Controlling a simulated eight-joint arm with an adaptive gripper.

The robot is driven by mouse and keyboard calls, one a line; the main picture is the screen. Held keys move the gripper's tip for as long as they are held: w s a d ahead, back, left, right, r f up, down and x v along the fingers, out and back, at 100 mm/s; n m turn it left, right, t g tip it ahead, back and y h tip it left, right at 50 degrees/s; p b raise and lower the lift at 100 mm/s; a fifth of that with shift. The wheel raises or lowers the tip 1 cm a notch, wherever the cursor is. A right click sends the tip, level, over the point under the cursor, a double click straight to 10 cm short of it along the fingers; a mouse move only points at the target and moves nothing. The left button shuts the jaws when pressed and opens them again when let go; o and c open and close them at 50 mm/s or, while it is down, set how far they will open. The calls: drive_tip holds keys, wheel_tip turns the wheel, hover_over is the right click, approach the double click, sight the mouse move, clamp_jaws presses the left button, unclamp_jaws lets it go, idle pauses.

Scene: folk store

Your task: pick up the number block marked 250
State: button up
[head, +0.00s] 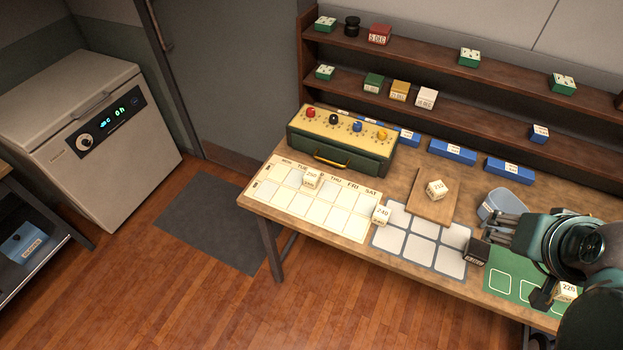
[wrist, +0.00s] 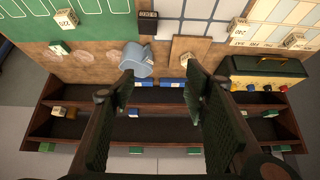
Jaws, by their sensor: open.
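Several pale cube blocks with numbers are on the workbench. The block on the weekday chart (head: 310,178) seems to read 250, but the print is small; it appears at the upper right in the wrist view (wrist: 294,41). A block reading 240 (head: 381,214) sits at the chart's right edge. A block (head: 436,189) on the wooden board seems to read 210. A block reading 220 (head: 567,289) is at the right, partly hidden by my arm. My gripper (head: 497,228) is open and empty above the bench's right part, well right of the weekday chart; its fingers frame the wrist view (wrist: 160,88).
A blue-grey container (head: 500,204) and a black block (head: 478,250) are near my gripper. A yellow-topped green box (head: 342,140) stands behind the chart. Wall shelves (head: 430,92) with small coloured blocks run along the back. A grey-celled mat (head: 422,245) lies mid-bench.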

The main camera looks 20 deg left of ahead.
drive_tip(key=w+a+r+m+g+y+p, duration=0.15)
drive_tip(key=w+a+m, duration=0.35)
drive_tip(key=w+a, duration=0.55)
drive_tip(key=m+g+h+p, duration=0.1)
drive_tip(key=m+g+p, duration=0.45)
drive_tip(key=m, duration=0.65)
hover_over(314, 176)
drive_tip(key=f, duration=2.1)
drive_tip(key=shift+w+d, duration=0.15)
drive_tip(key=shift+d, duration=0.2)
drive_tip(key=shift+a+f+m+h, duration=0.25)
drive_tip(key=shift+a+f+m, duration=0.05)
drive_tip(key=shift+a+f, duration=0.2)
drive_tip(key=shift+s, duration=0.2)
